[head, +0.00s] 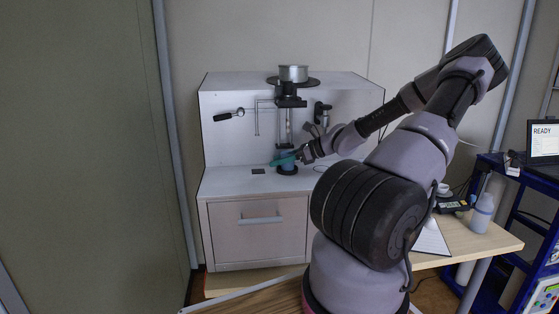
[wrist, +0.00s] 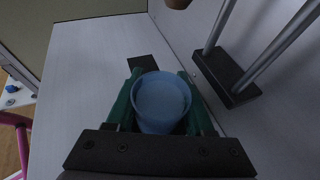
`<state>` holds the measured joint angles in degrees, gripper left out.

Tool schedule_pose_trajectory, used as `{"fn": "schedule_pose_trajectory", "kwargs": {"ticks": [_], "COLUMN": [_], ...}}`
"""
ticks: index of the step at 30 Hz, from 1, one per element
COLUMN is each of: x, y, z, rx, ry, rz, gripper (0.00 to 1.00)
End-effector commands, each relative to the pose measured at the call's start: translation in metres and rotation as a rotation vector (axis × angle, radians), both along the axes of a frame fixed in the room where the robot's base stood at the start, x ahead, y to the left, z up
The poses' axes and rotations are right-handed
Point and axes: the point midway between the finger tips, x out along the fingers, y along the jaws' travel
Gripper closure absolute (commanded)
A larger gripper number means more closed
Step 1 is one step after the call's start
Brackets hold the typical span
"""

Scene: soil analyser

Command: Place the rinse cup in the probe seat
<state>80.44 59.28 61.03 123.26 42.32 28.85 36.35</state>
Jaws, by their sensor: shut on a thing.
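The rinse cup (wrist: 160,98) is a light blue open cup, seen from above in the wrist view. My gripper (wrist: 162,92) has its green fingers closed on the cup's two sides. The cup looks upright and empty. In the head view my gripper (head: 284,161) is at the analyser's column, low over the white worktop, with the blue cup (head: 288,154) partly showing behind it. A black round seat (head: 287,171) lies directly below. I cannot tell whether the cup touches it; the cup and gripper hide the space beneath in the wrist view.
Two vertical rods on a dark base (wrist: 228,80) stand close to the right of the cup. A small dark plate (head: 258,171) lies on the worktop at left. A black-handled lever (head: 222,117) projects left.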

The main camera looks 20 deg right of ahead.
Motion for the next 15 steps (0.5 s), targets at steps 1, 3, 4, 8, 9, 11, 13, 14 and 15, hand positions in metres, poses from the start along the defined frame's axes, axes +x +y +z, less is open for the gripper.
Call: {"fn": "schedule_pose_trajectory", "kwargs": {"ticks": [1, 3, 4, 8, 9, 11, 13, 14, 15], "x": [0.0, 0.0, -0.0001, -0.0001, -0.0001, -0.0001, 0.0, 0.0, 0.0], "y": [0.0, 0.0, 0.0001, -0.0001, -0.0001, -0.0001, -0.0001, -0.0001, -0.0001], "z": [0.0001, -0.0004, -0.001, -0.003, -0.0029, -0.0029, -0.0028, -0.0028, -0.0028], "rx": [0.0, 0.0, 0.0, -0.001, -0.001, -0.001, -0.001, -0.001, -0.001], "ry": [0.0, 0.0, 0.0, -0.001, -0.001, -0.001, -0.001, -0.001, -0.001], "rz": [0.0, 0.0, 0.0, 0.0, 0.0, 0.0, 0.0, 0.0, 0.0], "gripper": [1.0, 1.0, 1.0, 0.32, 0.17, 0.17, 0.17, 0.17, 0.17]}}
